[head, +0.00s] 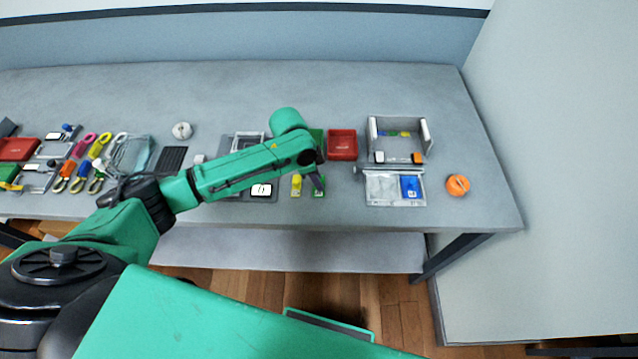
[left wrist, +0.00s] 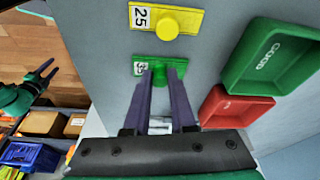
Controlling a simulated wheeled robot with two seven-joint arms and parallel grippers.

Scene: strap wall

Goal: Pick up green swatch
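The green swatch (left wrist: 182,66), a flat plate with a round green knob and a white "35" label, lies flat on the table in the left wrist view. In the head view it (head: 319,193) is partly covered by my left gripper (head: 316,180). In the left wrist view the two fingers of my left gripper (left wrist: 160,76) are apart, one on each side of the green knob. I cannot tell whether they touch it. My right gripper (left wrist: 44,73) shows small at the left edge of the left wrist view, with its fingers apart, away from the table top.
A yellow swatch (left wrist: 188,20) labelled "25" lies beside the green one. A green tray (left wrist: 243,75) marked "GOOD" and a red tray (left wrist: 214,105) stand close by. A grey open box (head: 372,138) and an orange round thing (head: 458,185) are farther right.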

